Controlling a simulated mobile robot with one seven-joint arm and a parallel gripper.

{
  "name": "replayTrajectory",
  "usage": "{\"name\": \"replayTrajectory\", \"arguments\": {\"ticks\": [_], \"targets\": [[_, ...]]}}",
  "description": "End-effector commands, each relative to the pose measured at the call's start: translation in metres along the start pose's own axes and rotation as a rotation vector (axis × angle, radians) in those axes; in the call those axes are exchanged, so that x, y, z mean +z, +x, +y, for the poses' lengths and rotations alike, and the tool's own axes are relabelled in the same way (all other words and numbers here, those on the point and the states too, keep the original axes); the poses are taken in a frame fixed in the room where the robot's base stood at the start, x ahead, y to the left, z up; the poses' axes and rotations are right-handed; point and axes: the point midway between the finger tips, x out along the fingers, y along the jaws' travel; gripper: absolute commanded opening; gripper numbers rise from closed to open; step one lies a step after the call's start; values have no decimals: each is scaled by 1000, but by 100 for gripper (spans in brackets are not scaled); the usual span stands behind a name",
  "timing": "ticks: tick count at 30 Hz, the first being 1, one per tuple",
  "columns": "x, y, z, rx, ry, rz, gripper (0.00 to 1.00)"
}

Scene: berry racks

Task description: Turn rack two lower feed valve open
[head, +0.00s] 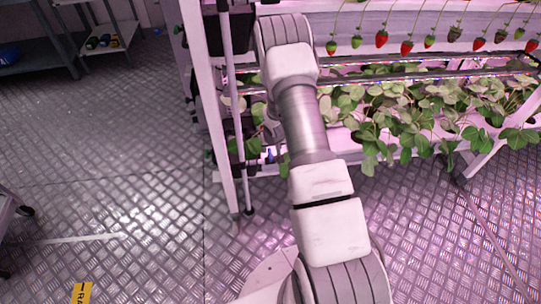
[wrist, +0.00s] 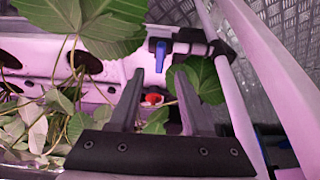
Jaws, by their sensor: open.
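A valve with a blue lever handle (wrist: 160,55) shows in the wrist view, just beyond my fingertips and roughly between them. It sits by a black fitting (wrist: 188,42) at the end of a white plant channel (wrist: 120,70). The lever points along the picture's vertical, across the channel. My gripper (wrist: 160,80) is open, with nothing between its fingers, apart from the lever as far as I can tell. A small blue part (head: 270,155) shows low at the rack's left end in the head view. My arm hides the gripper there.
Strawberry leaves (wrist: 100,25) hang close to the left finger, and another leaf lies behind the right. A white rack post (head: 215,120) stands left of my arm. Open metal floor (head: 110,170) lies to the left, with a shelf (head: 35,50) at the back.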

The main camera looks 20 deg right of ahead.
Motion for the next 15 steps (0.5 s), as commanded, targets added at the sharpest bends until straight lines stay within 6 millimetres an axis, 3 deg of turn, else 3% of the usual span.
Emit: {"name": "replayTrajectory", "arguments": {"ticks": [1, 6, 15], "targets": [[2, 15, 0, 0, -1, -1, 48], [1, 42, 0, 0, 0, -1, 48], [0, 58, 0, 0, 0, -1, 48]]}}
